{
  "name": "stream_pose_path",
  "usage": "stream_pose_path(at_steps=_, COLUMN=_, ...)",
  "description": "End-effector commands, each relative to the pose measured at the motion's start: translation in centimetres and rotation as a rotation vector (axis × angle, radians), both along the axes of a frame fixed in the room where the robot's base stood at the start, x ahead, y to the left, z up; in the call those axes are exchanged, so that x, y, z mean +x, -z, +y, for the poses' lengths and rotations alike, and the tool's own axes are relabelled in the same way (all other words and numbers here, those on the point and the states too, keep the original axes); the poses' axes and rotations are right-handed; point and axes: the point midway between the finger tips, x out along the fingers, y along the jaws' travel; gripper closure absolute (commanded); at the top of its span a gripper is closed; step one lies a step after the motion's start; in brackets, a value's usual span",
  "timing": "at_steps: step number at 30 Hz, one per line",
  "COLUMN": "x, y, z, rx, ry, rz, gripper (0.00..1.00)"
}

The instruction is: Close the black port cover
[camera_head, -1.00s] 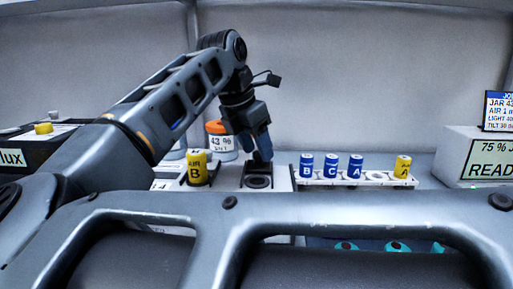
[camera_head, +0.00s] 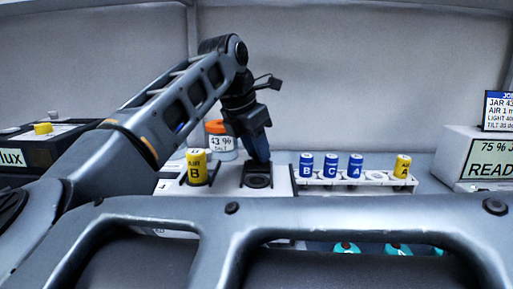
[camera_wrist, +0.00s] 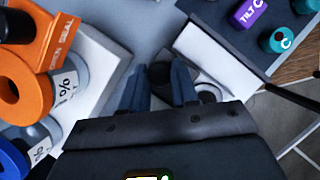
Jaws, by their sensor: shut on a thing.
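The black port cover (camera_wrist: 160,73) shows in the wrist view as a dark piece between my fingers. In the head view my fingers mostly hide it. My gripper (camera_head: 262,157) points down at the black port and is shut on the cover; it also shows in the wrist view (camera_wrist: 158,68), one finger on each side of the cover. The round black port (camera_head: 257,181) is in the top of a white block, just below the fingertips. It is partly visible beside the right finger in the wrist view (camera_wrist: 208,93). The cover's exact tilt cannot be told.
A yellow "B" cylinder (camera_head: 196,168) stands close left of the port. An orange-lidded jar (camera_head: 220,141) stands behind it. A white rack (camera_head: 325,181) with blue cylinders and a yellow cylinder (camera_head: 402,167) is to the right. A readout box (camera_head: 488,158) stands far right.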

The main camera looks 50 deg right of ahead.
Motion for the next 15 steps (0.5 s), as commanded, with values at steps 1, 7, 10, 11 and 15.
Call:
stream_pose_path(at_steps=1, x=0.0, y=0.0, z=0.0, rx=0.000, ry=0.000, rz=0.000, gripper=1.00)
stream_pose_path(at_steps=7, x=0.0, y=0.0, z=0.0, rx=-0.001, ry=0.000, rz=0.000, gripper=1.00)
stream_pose_path(at_steps=10, x=-0.3, y=0.1, z=0.4, rx=-0.001, ry=-0.001, rz=-0.002, gripper=1.00)
stream_pose_path(at_steps=11, x=-0.4, y=0.2, z=0.7, rx=-0.001, ry=-0.001, rz=-0.002, gripper=1.00)
stream_pose_path(at_steps=15, x=-1.9, y=0.4, z=2.8, rx=-0.001, ry=-0.002, rz=-0.005, gripper=1.00)
